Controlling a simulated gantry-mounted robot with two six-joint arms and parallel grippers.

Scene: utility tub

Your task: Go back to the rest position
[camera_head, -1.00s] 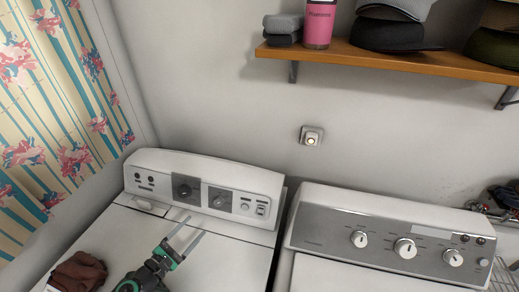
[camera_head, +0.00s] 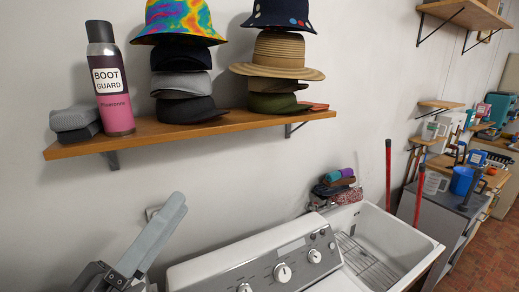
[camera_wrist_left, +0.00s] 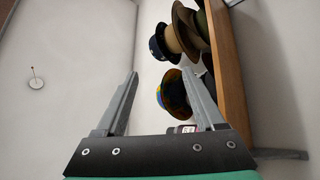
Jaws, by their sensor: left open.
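My left gripper (camera_head: 166,217) shows large at the lower left of the head view, raised in front of the wall and below the wooden shelf. Its long grey fingers point up and to the right, and they overlap in this view. In the left wrist view the fingers (camera_wrist_left: 160,74) stand wide apart with nothing between them. They are open and empty. Hats and the shelf appear beyond them, apart from the fingertips. My right gripper is not in view.
The shelf (camera_head: 238,122) holds a pink spray can (camera_head: 112,85), folded cloths and stacked hats (camera_head: 278,50). A white machine (camera_head: 262,270) and a utility tub (camera_head: 405,240) stand below. Red handles (camera_head: 388,170) rise near the tub. Folded cloths (camera_head: 338,185) sit behind it.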

